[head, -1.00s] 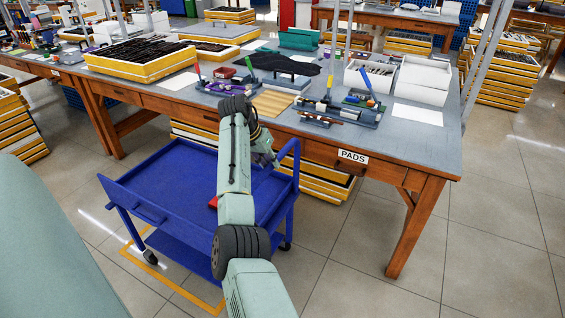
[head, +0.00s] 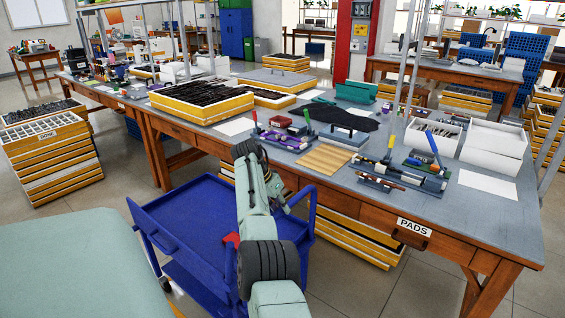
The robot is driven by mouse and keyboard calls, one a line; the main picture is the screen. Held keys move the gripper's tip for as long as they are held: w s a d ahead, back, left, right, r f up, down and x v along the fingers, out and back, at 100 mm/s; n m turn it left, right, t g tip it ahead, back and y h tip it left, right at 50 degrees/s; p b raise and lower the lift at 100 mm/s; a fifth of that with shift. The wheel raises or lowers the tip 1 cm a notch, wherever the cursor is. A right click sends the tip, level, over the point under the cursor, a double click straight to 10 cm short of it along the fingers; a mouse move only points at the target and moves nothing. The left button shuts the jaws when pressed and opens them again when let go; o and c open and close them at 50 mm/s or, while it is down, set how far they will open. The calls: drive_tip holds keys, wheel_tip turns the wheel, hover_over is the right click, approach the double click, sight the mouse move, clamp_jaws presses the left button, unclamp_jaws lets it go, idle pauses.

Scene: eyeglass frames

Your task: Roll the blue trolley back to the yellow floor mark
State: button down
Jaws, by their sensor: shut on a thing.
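The blue trolley (head: 185,215) stands upright at the near side of the workbench, with a tray top, a lower shelf and raised end rails. My gripper (head: 297,193) is at the trolley's right-hand end, by the top of its rail, and is shut on that rail. My own forearm hides most of the gripper and part of the tray, so the fingertips do not show clearly.
The wooden workbench (head: 478,219) with a PADS label runs close behind the trolley. Yellow drawer stacks stand under it and at the left (head: 55,175). A small red thing (head: 231,239) shows at the tray beside my arm. Floor is free between left stack and trolley.

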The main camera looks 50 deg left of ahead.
drive_tip(key=shift+a+r, duration=0.1)
drive_tip(key=shift+r, duration=0.05)
drive_tip(key=c, duration=1.4)
unclamp_jaws()
drive_tip(key=v, duration=1.2)
